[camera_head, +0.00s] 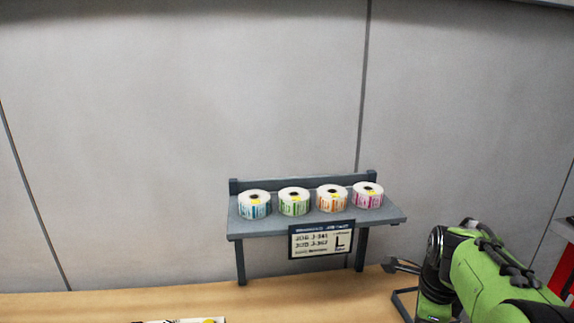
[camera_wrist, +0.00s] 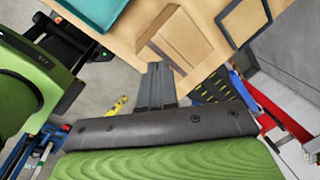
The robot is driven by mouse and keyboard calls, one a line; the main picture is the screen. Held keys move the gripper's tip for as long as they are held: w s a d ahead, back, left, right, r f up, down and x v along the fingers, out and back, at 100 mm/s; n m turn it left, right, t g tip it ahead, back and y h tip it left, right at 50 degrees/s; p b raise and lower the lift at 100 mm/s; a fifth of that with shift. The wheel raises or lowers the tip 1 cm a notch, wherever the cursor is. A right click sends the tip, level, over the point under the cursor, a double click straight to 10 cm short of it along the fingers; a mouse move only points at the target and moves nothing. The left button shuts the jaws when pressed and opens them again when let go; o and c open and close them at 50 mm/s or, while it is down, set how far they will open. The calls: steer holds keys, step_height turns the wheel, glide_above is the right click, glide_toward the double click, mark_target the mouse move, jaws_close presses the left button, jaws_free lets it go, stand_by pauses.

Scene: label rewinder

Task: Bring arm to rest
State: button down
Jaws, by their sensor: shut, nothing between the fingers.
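My green arm (camera_head: 495,275) reaches in from the right edge of the head view, low over the right end of the wooden table. In the wrist view my gripper (camera_wrist: 157,82) is shut, with its dark fingers together and nothing between them. The fingers point toward the table edge and a brown box-like object (camera_wrist: 174,38), and appear apart from it. In the head view the arm's own links hide much of the gripper end.
Several label rolls (camera_head: 294,201) stand in a row on a grey shelf (camera_head: 270,229) with a job sign (camera_head: 321,241) in front. The wrist view shows a teal tray (camera_wrist: 92,12), a dark frame (camera_wrist: 243,22) on the table (camera_wrist: 205,18), and red and blue items at right.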

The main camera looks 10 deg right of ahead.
steer(key=s+a+r+n+t+b, duration=0.1)
steer(key=s+a+n+t+b, duration=0.1)
steer(key=s+a+n, duration=1.4)
steer(key=s+n+t, duration=0.1)
steer(key=n, duration=0.7)
steer(key=shift+s+t+y, duration=0.2)
steer(key=shift+t+y, duration=0.2)
steer(key=shift+r, duration=0.1)
